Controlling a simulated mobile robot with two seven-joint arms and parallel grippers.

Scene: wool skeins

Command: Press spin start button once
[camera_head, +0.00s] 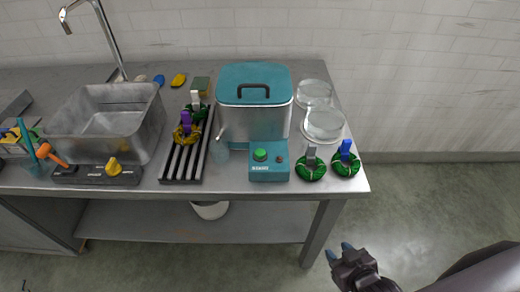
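The spin machine (254,124) is a silver drum with a teal lid and a black handle, standing on the metal table. Its teal control box (268,173) sits at the front and carries a round green button (260,155) and a small dark knob or light beside it. The button is unobstructed. My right gripper (340,252) is at the lower right, in front of and below the table edge, well apart from the machine. My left gripper is not in view.
Green skeins with tags (311,168) lie right of the control box near the edge. Glass dishes (324,124) stand behind them. A slotted black rack (186,158) with skeins is left of the machine. A metal basin (108,121) and faucet are farther left.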

